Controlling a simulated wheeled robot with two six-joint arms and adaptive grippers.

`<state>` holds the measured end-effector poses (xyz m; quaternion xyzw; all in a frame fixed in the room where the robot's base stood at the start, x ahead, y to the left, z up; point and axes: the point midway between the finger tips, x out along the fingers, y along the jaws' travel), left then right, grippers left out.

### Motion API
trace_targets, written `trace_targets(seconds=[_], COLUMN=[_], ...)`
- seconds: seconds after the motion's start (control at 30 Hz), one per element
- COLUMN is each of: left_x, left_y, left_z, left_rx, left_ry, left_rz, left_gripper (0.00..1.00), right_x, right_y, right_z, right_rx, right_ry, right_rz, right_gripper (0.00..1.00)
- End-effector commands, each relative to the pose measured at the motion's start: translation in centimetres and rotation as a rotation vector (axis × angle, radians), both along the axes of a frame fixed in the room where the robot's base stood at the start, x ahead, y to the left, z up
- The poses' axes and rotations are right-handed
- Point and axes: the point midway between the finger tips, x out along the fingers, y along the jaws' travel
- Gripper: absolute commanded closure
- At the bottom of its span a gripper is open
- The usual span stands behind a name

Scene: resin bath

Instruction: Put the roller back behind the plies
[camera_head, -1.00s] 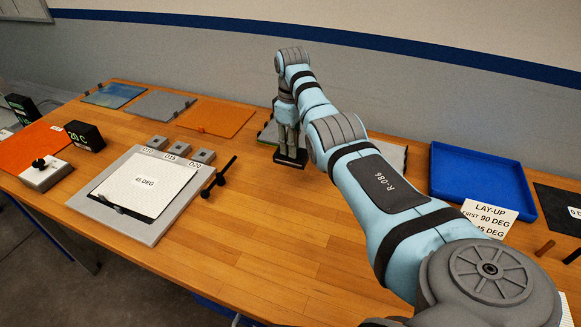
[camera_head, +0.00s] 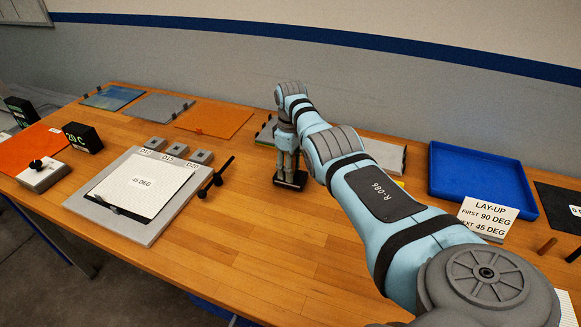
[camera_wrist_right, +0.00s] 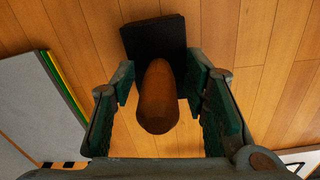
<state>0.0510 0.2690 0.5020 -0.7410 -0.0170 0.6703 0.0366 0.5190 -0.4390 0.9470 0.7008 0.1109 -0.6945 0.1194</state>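The roller shows in the right wrist view as a brown wooden handle (camera_wrist_right: 158,100) pointing toward the camera, with a black block-like head (camera_wrist_right: 155,38) at its far end. My right gripper (camera_wrist_right: 160,84) has its fingers on both sides of the handle. In the head view the right gripper (camera_head: 287,160) points down over the wood, with the black head (camera_head: 290,181) just below it. I cannot tell whether the head touches the table. A grey ply sheet with green and yellow edges (camera_wrist_right: 38,105) lies left of it in the wrist view. My left gripper is out of view.
A white 45 DEG sheet (camera_head: 142,185) lies on a grey plate (camera_head: 134,233) at left. Flat sheets, one orange (camera_head: 214,118), lie along the back. A blue tray (camera_head: 482,180) and LAY-UP card (camera_head: 488,216) stand at right. The front middle of the table is clear.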

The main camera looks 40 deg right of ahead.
Motion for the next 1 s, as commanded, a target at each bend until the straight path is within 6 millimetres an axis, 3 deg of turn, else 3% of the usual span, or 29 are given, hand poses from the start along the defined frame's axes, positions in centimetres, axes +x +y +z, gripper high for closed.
trace_targets(seconds=[0.23, 0.5, 0.7, 1.0], left_x=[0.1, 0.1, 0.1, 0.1], left_y=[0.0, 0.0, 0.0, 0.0], left_z=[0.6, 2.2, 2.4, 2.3], left_rx=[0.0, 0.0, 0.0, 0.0], left_ry=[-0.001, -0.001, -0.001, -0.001], left_rz=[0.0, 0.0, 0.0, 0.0], left_gripper=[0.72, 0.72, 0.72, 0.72], right_x=[0.0, 0.0, -0.1, -0.1], right_y=[0.0, 0.0, 0.1, 0.1], right_z=[1.2, 8.2, 11.7, 12.1], right_rx=[-0.001, -0.001, 0.0, 0.0], right_ry=[-0.001, -0.004, -0.001, 0.0], right_rz=[0.0, 0.0, 0.0, 0.0], right_gripper=[0.59, 0.59, 0.59, 0.59])
